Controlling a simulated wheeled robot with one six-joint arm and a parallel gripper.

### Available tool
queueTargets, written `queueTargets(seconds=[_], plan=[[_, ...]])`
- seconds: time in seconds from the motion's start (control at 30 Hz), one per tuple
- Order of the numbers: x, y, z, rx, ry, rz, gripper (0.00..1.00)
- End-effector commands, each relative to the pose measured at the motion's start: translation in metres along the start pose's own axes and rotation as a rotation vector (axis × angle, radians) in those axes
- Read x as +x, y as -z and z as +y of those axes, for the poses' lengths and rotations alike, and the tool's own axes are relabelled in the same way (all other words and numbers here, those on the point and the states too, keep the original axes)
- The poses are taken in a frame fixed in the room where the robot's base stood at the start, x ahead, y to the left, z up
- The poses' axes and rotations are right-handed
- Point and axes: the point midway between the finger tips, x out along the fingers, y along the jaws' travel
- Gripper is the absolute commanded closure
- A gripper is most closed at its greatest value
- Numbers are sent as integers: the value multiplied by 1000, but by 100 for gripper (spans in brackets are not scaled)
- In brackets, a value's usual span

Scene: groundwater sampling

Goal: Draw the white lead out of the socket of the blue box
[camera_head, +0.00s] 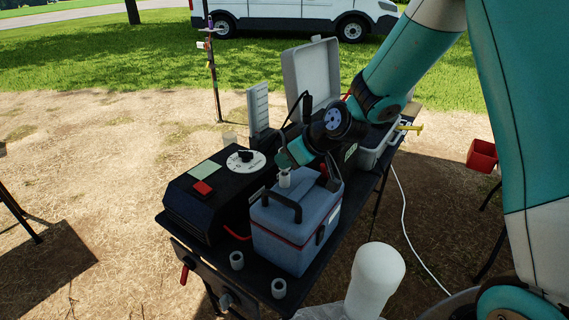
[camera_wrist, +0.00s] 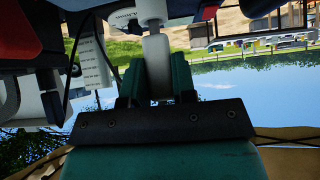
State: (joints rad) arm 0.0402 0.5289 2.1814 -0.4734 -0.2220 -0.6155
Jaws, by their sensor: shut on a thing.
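The blue box (camera_head: 295,230) with a red seam and dark handle stands on the front of the black table. My gripper (camera_wrist: 157,78) is shut on a white piece, apparently the plug end of the white lead (camera_wrist: 157,62). Its far end meets a pale rounded part; I cannot tell whether it sits in the socket. The white cord (camera_head: 404,212) hangs beside the table's right edge.
A black instrument case (camera_head: 200,205) with red and green patches stands left of the box. An open grey case (camera_head: 312,75) is behind. A white bottle (camera_head: 375,280) is nearby.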

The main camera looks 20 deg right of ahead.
Motion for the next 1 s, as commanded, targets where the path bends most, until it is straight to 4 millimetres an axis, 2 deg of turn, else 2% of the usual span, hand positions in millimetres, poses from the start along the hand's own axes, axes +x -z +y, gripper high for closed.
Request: queueTargets(seconds=[1.0], plan=[[-31, 32, 0, 0, -1, 1, 94]])
